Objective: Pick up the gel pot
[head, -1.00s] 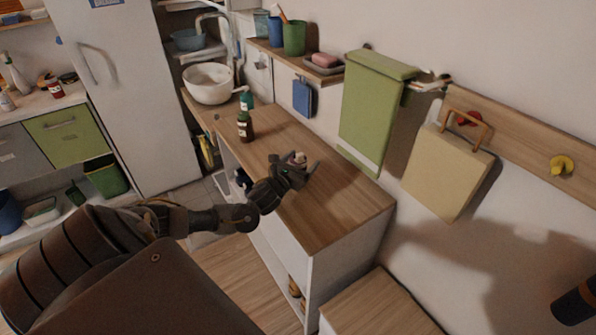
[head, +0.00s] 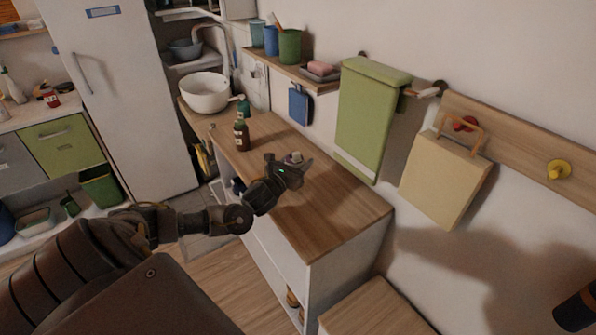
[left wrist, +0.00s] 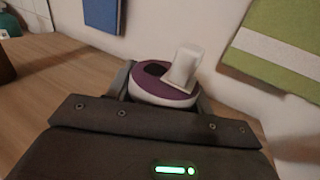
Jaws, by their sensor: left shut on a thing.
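My left gripper (head: 287,162) is over the wooden counter top, shut on a small rounded pot. The gel pot (head: 294,157) shows in the head view as a small pale and pinkish shape between the fingers. In the left wrist view the pot (left wrist: 152,87) is purple and white with a dark spot, and a white block-like part sticks up at its top right. The gripper body hides its lower part, so I cannot tell whether it touches the counter. My right gripper is not clearly in view.
A dark bottle (head: 241,135) and a green bottle (head: 243,107) stand on the counter (head: 335,205) near a white bowl (head: 204,93). The counter's front right is clear.

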